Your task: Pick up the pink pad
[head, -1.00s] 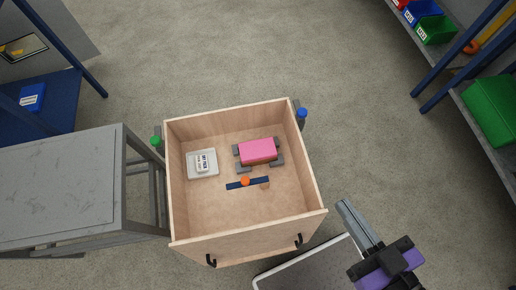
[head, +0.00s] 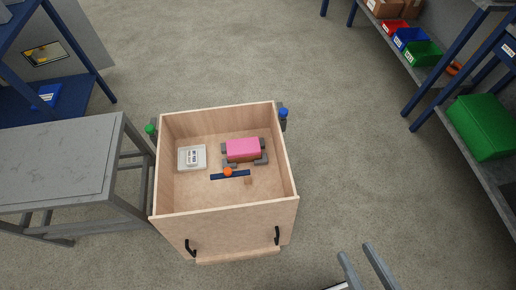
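The pink pad (head: 243,148) lies in the open wooden box (head: 222,228), right of its middle, on or among small grey blocks (head: 257,161). What exactly bears it is hard to tell. My gripper (head: 355,250) shows only as two grey fingers at the bottom edge, right of the box. The fingers stand apart with nothing between them, well away from the pad. The rest of my gripper is out of view.
The box also holds a white tray with a labelled item (head: 192,157) and a dark blue bar with an orange knob (head: 229,174). A grey table (head: 60,160) stands close on the left. Shelving with bins (head: 410,40) is at the right. Floor between is clear.

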